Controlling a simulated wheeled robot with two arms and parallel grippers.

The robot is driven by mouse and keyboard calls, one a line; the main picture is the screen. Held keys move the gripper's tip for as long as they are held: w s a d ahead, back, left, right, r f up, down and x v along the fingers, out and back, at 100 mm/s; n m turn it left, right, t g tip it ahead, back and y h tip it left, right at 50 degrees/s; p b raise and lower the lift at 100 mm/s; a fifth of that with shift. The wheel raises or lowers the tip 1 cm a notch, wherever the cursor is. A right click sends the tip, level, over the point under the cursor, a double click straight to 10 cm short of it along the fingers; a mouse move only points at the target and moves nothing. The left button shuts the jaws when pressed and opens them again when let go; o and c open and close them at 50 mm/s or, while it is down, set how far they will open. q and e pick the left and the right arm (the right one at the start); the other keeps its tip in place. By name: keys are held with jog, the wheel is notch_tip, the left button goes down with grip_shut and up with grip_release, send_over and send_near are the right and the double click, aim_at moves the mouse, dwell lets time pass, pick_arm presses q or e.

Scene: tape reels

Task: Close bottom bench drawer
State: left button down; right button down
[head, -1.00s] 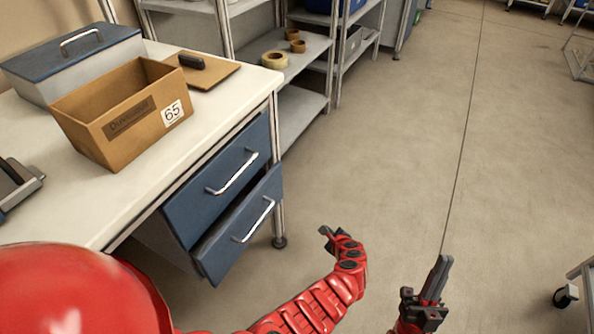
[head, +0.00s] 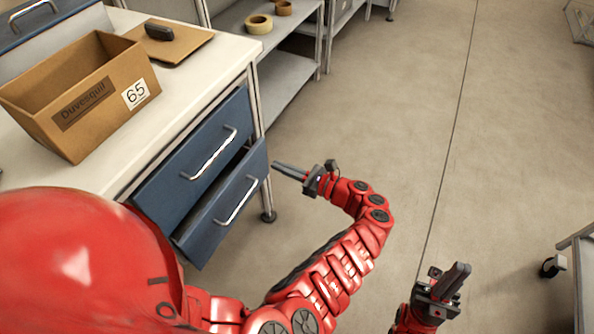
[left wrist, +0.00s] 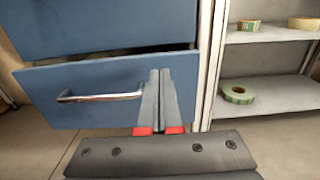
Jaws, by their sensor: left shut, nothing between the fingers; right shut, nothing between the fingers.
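The bottom bench drawer (head: 212,225) is blue with a silver bar handle (head: 237,201) and stands partly pulled out under the bench. In the left wrist view its front (left wrist: 95,95) fills the left and middle, with a dark gap above it. My left gripper (head: 276,166) is shut and empty, pointing at the right end of the drawer front. In the left wrist view its fingertips (left wrist: 161,75) overlap that right end; I cannot tell whether they touch it. My right gripper (head: 458,273) is shut and empty over open floor at the lower right.
The top drawer (head: 196,158) above is shut. The bench top (head: 215,62) holds a cardboard box (head: 85,100) and a brown board with a dark object. A metal shelf (head: 283,80) with tape reels (head: 258,24) stands behind.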

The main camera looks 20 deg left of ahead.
aim_at(252, 155)
pick_arm(q)
jog(key=a, duration=0.6)
jog(key=shift+w+a, duration=0.15)
jog(key=shift+w, duration=0.1)
jog(key=a, duration=0.4)
jog(key=shift+w+a, duration=0.15)
jog(key=shift+w, duration=0.05)
jog(key=shift+r, duration=0.1)
jog(key=shift+a, duration=0.1)
